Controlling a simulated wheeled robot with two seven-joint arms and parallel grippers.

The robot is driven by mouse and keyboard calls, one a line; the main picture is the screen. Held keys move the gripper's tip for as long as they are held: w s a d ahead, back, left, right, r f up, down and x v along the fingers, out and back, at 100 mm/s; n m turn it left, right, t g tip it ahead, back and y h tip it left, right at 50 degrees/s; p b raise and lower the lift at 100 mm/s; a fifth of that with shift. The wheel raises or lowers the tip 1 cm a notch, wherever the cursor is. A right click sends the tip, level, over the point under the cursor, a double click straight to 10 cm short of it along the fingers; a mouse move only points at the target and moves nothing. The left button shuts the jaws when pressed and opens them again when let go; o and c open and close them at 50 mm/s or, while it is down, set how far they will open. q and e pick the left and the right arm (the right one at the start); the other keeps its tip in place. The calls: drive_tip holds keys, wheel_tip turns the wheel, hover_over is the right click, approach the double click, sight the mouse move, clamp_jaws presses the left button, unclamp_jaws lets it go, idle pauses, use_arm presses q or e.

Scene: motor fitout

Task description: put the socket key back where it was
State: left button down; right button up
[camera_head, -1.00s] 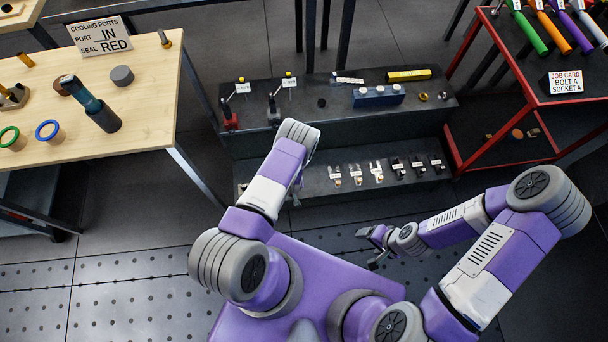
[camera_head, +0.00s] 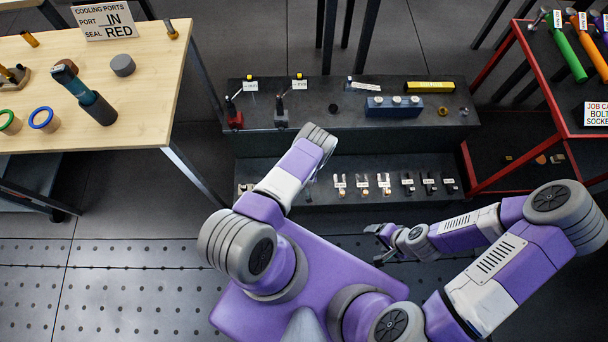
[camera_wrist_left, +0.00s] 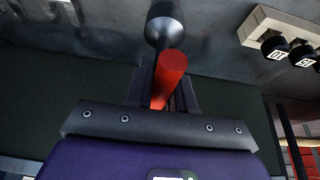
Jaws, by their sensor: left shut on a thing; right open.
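In the left wrist view, my left gripper (camera_wrist_left: 163,98) is shut on the socket key (camera_wrist_left: 171,68), which has a red handle. A dark, flared round piece (camera_wrist_left: 164,25) shows just beyond the handle; I cannot tell whether it belongs to the key. In the head view the left gripper and key are hidden behind my left forearm, over the dark stepped bench (camera_head: 330,143). My right gripper (camera_head: 383,243) is open and empty above the floor, in front of the bench.
A red-framed rack (camera_head: 490,60) at right holds tools with green (camera_head: 565,48) and orange (camera_head: 592,45) handles, beside a job card (camera_head: 597,113). A wooden table (camera_head: 150,75) stands at left. A blue block (camera_head: 393,106) and several small labelled parts occupy the bench. Perforated floor (camera_head: 110,290) is clear.

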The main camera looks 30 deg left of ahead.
use_arm(q)
drive_tip(key=shift+f+b, duration=0.45)
drive_tip(key=shift+f, duration=0.9)
drive_tip(key=shift+f, duration=0.15)
drive_tip(key=c, duration=1)
unclamp_jaws()
drive_tip(key=shift+o, duration=0.2)
drive_tip(key=shift+d+r, duration=0.1)
drive_tip(key=shift+r, duration=0.4)
drive_tip(key=p+v, duration=0.5)
drive_tip(key=v, duration=0.6)
drive_tip(key=shift+s+r, duration=0.1)
drive_tip(key=s+d+r+m+g+h, duration=0.1)
drive_tip(key=s+d+r+h, duration=0.1)
drive_tip(key=s+d+r, duration=0.2)
drive_tip(key=s+d+r+m+g+h, duration=0.1)
drive_tip(key=d+r, duration=0.4)
drive_tip(key=r, duration=0.5)
drive_tip(key=s+d+r+m+g+h, duration=0.1)
drive_tip(key=s+d+r+h, duration=0.2)
drive_tip(key=s+r, duration=0.3)
drive_tip(key=shift+s+d+r+m+h, duration=0.3)
drive_tip(key=shift+s+d+r, duration=0.1)
drive_tip(key=shift+d+r, duration=0.4)
